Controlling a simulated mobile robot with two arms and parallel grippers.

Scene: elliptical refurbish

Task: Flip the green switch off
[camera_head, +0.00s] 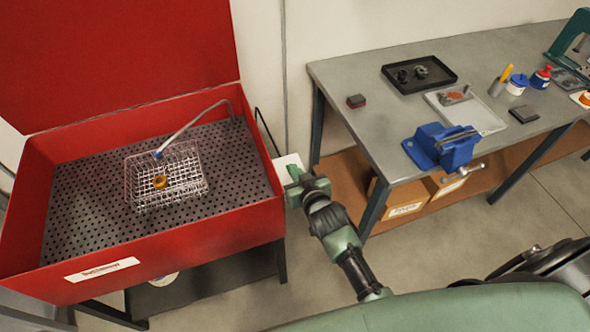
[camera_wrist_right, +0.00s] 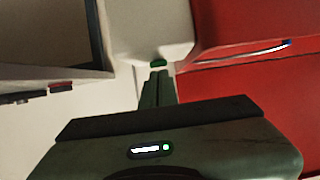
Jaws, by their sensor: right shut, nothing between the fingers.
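The green switch (camera_wrist_right: 158,63) shows in the right wrist view as a small green piece at the lower edge of a white box (camera_wrist_right: 150,30). My right gripper (camera_wrist_right: 157,76) is shut and empty, with its fingertips just below the switch. I cannot tell whether they touch it. In the head view the right gripper (camera_head: 294,180) is beside the right wall of the red parts washer, in front of the white box (camera_head: 288,161), and largely hides the switch. Whether the switch is on or off cannot be made out. My left gripper is not in view.
The red parts washer (camera_head: 180,252), lid up, holds a wire basket (camera_head: 196,196) with a yellow part. To the right stands a grey workbench (camera_head: 350,75) with a blue vise (camera_head: 440,146), trays and bottles. Cardboard boxes (camera_head: 405,200) sit beneath it. Open floor lies between.

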